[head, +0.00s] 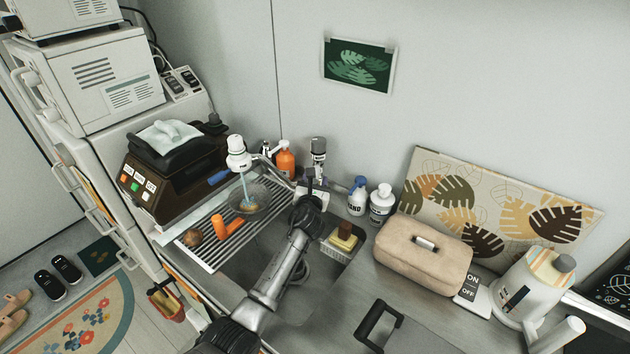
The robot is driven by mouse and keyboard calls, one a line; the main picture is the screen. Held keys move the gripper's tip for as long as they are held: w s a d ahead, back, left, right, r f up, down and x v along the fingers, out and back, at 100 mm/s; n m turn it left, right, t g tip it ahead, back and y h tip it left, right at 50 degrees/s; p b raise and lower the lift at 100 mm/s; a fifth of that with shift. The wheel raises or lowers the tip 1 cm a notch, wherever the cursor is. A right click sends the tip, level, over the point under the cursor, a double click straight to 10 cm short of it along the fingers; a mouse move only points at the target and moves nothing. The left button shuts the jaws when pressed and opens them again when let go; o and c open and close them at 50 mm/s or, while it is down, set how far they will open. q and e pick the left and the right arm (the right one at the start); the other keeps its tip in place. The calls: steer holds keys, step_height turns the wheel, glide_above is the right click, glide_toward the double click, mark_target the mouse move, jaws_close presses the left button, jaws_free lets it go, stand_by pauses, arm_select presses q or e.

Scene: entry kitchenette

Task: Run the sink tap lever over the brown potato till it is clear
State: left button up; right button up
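A brown potato (193,236) lies on the left part of the metal drain rack (208,255) over the sink. The white tap head (237,150) is at the end of the spout, and a bluish stream of water (245,185) falls from it into a round see-through bowl or strainer (262,199). A small yellow-brown thing (247,205) lies in that bowl under the stream; I cannot tell what it is. My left arm reaches up over the sink, its gripper (314,186) beside the tap base. Its fingers and the lever are too small and overlapped to read. My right gripper is out of view.
An orange carrot-like piece (225,228) lies on the rack. A sponge (343,238) sits right of my arm. Bottles (381,204) stand behind the sink. A beige bag (423,254) and a kettle (525,285) are on the right counter.

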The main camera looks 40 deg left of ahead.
arm_select(q)
steer(key=shift+x, duration=0.85)
steer(key=shift+c, duration=0.5)
jaws_close()
